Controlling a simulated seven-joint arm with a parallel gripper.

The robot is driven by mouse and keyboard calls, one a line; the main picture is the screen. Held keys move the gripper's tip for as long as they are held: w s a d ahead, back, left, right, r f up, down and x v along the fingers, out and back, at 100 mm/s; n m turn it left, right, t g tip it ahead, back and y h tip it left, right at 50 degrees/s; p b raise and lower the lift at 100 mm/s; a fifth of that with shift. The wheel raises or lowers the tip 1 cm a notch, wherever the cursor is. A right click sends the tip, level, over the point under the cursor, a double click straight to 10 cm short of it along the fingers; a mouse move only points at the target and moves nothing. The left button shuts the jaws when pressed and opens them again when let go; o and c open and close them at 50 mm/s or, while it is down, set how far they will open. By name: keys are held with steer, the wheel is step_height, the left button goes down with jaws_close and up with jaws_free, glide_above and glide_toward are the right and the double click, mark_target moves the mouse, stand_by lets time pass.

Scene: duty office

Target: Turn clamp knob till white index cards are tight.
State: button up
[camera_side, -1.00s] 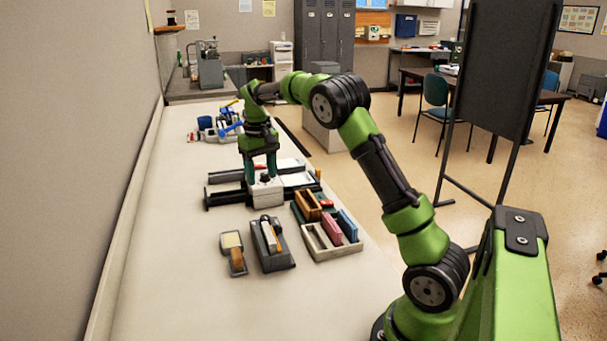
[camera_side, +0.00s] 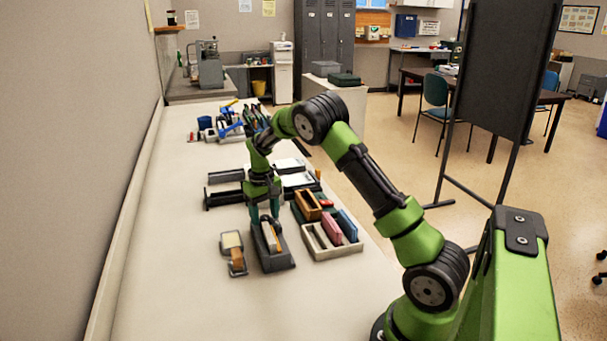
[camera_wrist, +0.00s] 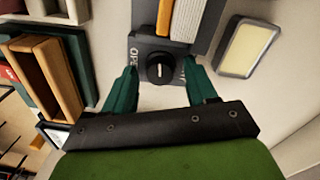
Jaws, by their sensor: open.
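A dark grey card clamp (camera_side: 277,263) stands on the bench in the side view, with white cards (camera_side: 268,232) and an orange-brown strip upright in its slot. In the wrist view the clamp shows its round black knob (camera_wrist: 160,68) with a pale index mark, on a dark plate with partly legible white lettering. The white cards (camera_wrist: 187,18) stand beside the orange-brown strip. My gripper (camera_side: 265,218) is over the knob end of the clamp, pointing down. In the wrist view my gripper (camera_wrist: 161,76) is open, one finger on each side of the knob, with gaps visible.
A tape-like holder with a pale pad (camera_side: 233,252) lies left of the clamp. Black rails (camera_side: 225,198) lie behind. The bench's near left is clear.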

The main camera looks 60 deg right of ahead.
steer(key=shift+c, duration=0.5)
steer(key=c, duration=1)
steer(key=shift+o, duration=0.2)
steer(key=shift+m, duration=0.3)
steer(key=m, duration=1.1)
steer(key=shift+m, duration=0.4)
steer(key=o, duration=1.1)
steer(key=shift+c, duration=0.2)
